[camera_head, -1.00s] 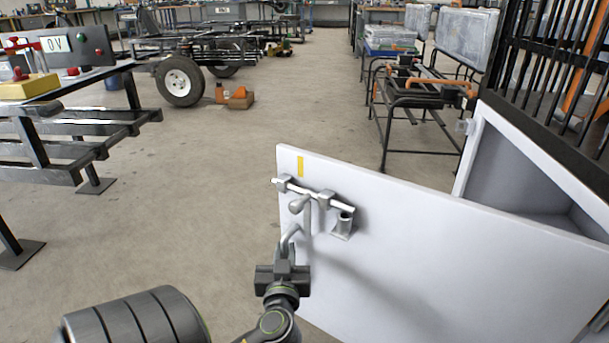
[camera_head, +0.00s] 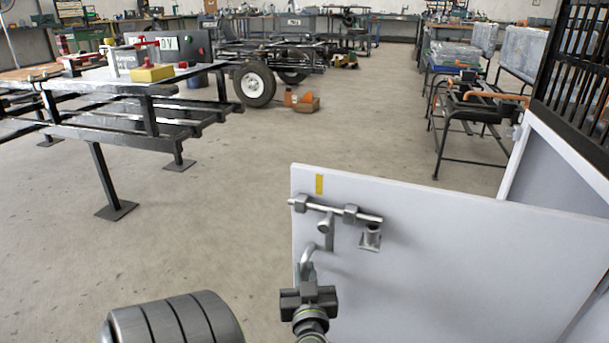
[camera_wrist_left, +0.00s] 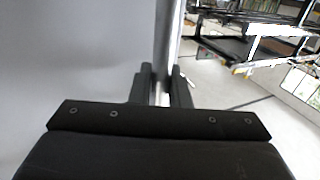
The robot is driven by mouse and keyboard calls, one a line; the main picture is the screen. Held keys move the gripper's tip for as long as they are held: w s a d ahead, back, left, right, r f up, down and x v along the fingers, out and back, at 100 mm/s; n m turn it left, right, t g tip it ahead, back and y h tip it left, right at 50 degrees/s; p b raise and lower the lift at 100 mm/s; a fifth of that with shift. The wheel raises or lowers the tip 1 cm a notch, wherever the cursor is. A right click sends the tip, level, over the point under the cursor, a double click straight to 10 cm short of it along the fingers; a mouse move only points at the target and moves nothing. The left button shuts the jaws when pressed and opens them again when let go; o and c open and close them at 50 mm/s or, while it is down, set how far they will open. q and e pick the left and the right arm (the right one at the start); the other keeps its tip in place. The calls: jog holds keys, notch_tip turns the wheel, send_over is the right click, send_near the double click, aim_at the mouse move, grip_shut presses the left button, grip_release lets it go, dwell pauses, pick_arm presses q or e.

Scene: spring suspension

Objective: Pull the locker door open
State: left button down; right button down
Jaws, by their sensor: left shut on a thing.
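The white locker door (camera_head: 470,260) stands ajar, its free edge toward the left in the head view. It carries a sliding metal bolt (camera_head: 335,209), a yellow mark (camera_head: 319,184) and a curved metal handle (camera_head: 306,256). My left gripper (camera_head: 308,284) is shut on the lower part of the handle, close to the door's free edge. In the left wrist view the two fingers (camera_wrist_left: 161,88) sit on either side of the metal handle (camera_wrist_left: 162,50), with the grey door face (camera_wrist_left: 75,60) to the left. My right gripper is not in view.
The locker body (camera_head: 560,168) is at right, below a barred cage (camera_head: 578,80). A metal bench (camera_head: 110,115) with tools stands at left, and a wheeled chassis (camera_head: 255,83) is farther back. Open floor (camera_head: 220,230) lies left of the door.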

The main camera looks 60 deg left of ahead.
pick_arm(q)
jog(key=shift+s+d, duration=0.1)
jog(key=c, duration=1.4)
grip_release()
